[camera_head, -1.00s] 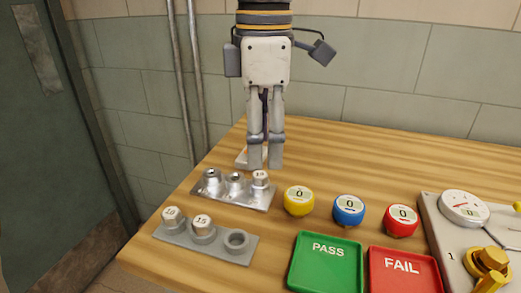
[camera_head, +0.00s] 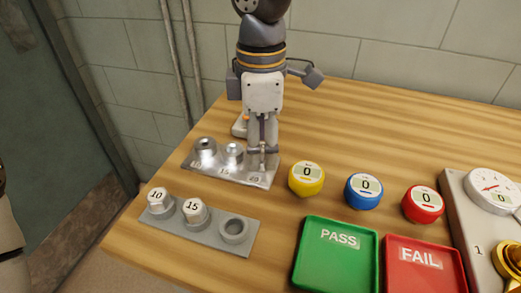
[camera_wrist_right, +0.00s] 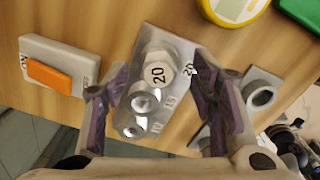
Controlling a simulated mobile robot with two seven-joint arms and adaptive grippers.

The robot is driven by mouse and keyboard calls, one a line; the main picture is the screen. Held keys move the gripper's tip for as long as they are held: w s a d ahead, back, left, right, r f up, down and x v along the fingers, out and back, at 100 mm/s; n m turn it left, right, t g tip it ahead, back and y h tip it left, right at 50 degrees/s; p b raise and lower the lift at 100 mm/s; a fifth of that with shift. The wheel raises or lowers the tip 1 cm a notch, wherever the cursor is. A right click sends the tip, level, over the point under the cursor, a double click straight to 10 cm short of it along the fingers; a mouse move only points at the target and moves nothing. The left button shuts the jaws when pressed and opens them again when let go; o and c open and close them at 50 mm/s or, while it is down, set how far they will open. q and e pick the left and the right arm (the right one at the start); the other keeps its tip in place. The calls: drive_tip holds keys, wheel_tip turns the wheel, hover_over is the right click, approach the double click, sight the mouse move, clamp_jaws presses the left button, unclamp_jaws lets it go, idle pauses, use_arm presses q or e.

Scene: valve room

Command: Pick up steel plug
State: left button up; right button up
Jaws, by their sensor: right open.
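A steel hex plug marked 20 (camera_wrist_right: 157,73) stands upright at the 20 end of a steel plate (camera_head: 228,172). My right gripper (camera_head: 262,168) points down at that end, and its fingers hide the plug in the head view. In the right wrist view the open fingers lie on either side of the plug, with gaps showing. The plate's 15 (camera_wrist_right: 146,102) and 10 (camera_wrist_right: 134,127) positions hold shiny round fittings. Two more plugs, marked 10 (camera_head: 159,199) and 15 (camera_head: 194,211), sit in a grey holder (camera_head: 214,240). My left gripper is out of view.
The grey holder's third socket (camera_head: 234,228) is empty. Yellow (camera_head: 306,180), blue (camera_head: 363,191) and red (camera_head: 422,204) dials stand to the right, behind a green PASS tray (camera_head: 335,262) and a red FAIL tray (camera_head: 420,270). An orange switch (camera_wrist_right: 52,74) lies near the plate.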

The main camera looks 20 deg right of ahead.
clamp_jaws()
drive_tip(key=r, duration=0.2)
drive_tip(key=s+r, duration=0.1)
drive_tip(key=r, duration=0.2)
drive_tip(key=s+a+r, duration=0.2)
drive_tip(key=s+r, duration=0.6)
drive_tip(key=s, duration=0.4)
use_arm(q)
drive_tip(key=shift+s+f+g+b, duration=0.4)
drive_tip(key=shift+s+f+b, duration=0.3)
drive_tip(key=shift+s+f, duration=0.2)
use_arm(e)
approach(262, 152)
drive_tip(key=shift+w+f, duration=0.1)
drive_tip(key=shift+f, duration=2.45)
